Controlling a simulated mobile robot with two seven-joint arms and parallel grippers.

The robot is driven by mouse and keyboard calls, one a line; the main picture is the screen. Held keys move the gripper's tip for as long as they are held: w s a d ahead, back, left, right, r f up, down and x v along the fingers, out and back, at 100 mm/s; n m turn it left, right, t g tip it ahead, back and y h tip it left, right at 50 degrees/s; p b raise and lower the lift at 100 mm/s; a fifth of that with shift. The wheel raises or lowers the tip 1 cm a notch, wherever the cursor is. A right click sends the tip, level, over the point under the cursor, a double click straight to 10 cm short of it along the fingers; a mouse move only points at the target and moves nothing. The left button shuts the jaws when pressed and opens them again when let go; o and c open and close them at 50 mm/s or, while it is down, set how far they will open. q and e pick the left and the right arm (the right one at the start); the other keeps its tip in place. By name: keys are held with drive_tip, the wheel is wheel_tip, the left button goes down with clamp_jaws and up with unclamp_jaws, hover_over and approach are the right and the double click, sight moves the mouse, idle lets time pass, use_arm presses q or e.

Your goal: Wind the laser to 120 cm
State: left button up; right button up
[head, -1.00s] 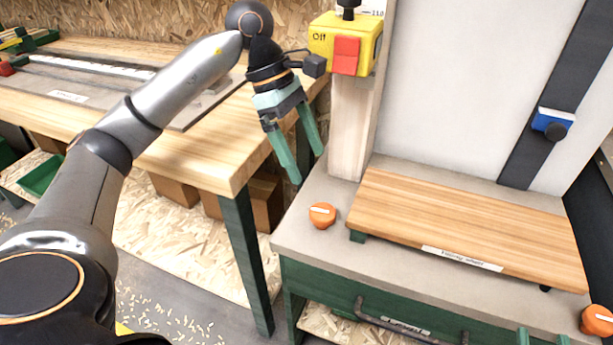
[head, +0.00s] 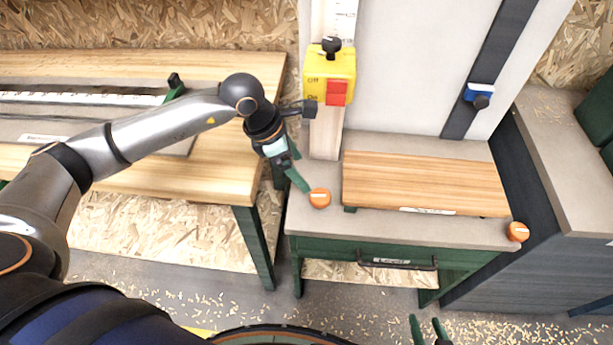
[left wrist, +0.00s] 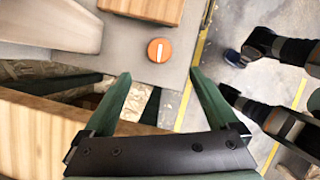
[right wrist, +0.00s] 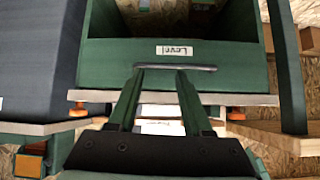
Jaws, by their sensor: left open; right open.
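A yellow box (head: 330,75) with a red switch marked Off and On and a black knob (head: 331,45) on top sits on a pale upright post with a scale strip (head: 342,18); its figures are too small to read. An orange knob (head: 320,198) with a white line lies on the grey bench top by the post's foot. My left gripper (head: 299,172) is open and empty beside this knob; in the left wrist view the orange knob (left wrist: 160,50) lies just beyond and between the fingertips (left wrist: 160,75). My right gripper (head: 425,320) is open and empty, in front of the bench.
A wooden board (head: 425,183) lies on the bench, with a second orange knob (head: 517,231) at its right. A blue clamp (head: 480,95) sits on a dark slanted rail. A drawer handle (right wrist: 175,67) shows before my right gripper. A wooden workbench (head: 235,185) stands left.

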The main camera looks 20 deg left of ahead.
sight(320, 196)
use_arm(q)
drive_tip(key=x, duration=1.2)
drive_tip(key=shift+d+f+p, duration=0.15)
drive_tip(key=shift+p, duration=0.15)
use_arm(e)
drive_tip(key=shift+s+a+r, duration=0.1)
drive_tip(key=shift+s+a, duration=0.05)
drive_tip(key=shift+s, duration=0.35)
use_arm(q)
drive_tip(key=c, duration=1.4)
